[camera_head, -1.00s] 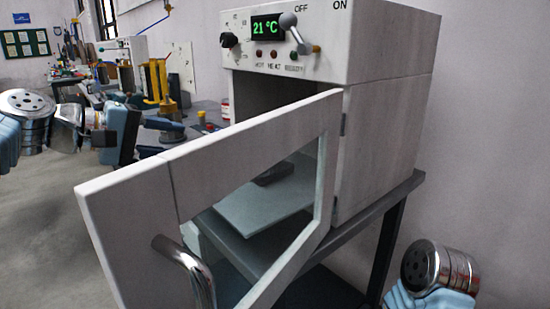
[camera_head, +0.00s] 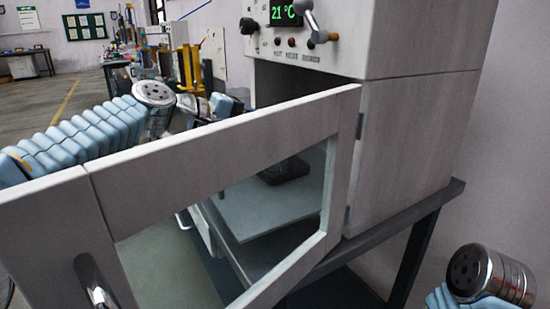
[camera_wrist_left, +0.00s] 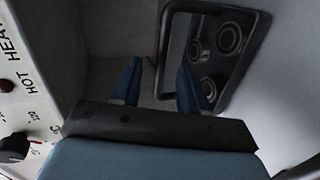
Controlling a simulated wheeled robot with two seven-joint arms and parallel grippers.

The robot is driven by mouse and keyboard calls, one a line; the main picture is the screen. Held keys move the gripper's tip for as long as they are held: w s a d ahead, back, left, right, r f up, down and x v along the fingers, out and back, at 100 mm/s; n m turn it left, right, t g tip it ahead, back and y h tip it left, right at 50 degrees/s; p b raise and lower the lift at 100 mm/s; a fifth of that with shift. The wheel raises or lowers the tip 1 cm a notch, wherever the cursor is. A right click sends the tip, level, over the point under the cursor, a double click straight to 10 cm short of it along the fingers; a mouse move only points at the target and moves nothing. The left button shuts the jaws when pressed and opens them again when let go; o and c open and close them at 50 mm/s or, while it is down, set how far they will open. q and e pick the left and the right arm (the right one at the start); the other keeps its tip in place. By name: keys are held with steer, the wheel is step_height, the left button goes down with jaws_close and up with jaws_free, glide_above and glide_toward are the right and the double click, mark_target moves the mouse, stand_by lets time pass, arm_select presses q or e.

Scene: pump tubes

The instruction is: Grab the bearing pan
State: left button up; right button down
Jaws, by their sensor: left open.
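The bearing pan (camera_wrist_left: 263,28) is a dark, rounded rectangular tray holding several round bearings. It lies inside the white oven (camera_head: 405,150). In the head view a dark shape on the oven's shelf, seen through the door window, seems to be part of it (camera_head: 287,170). My left gripper (camera_wrist_left: 158,68) is open and empty at the oven's mouth, its blue fingertips pointing inward. Its right finger overlaps the pan's left edge in the wrist view; I cannot tell whether they touch. In the head view the oven door partly hides this gripper. My right gripper is not in view.
The oven door (camera_head: 220,150) stands wide open, with a metal handle (camera_head: 95,285) in front and my left arm behind it. A wall bounds the right. Benches with equipment stand far back left, with open floor before them.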

arm_select(q)
steer(key=x, duration=0.5)
steer(key=shift+s+d+f, duration=0.1)
steer(key=shift+s+d, duration=0.15)
jaws_close()
stand_by(1.1)
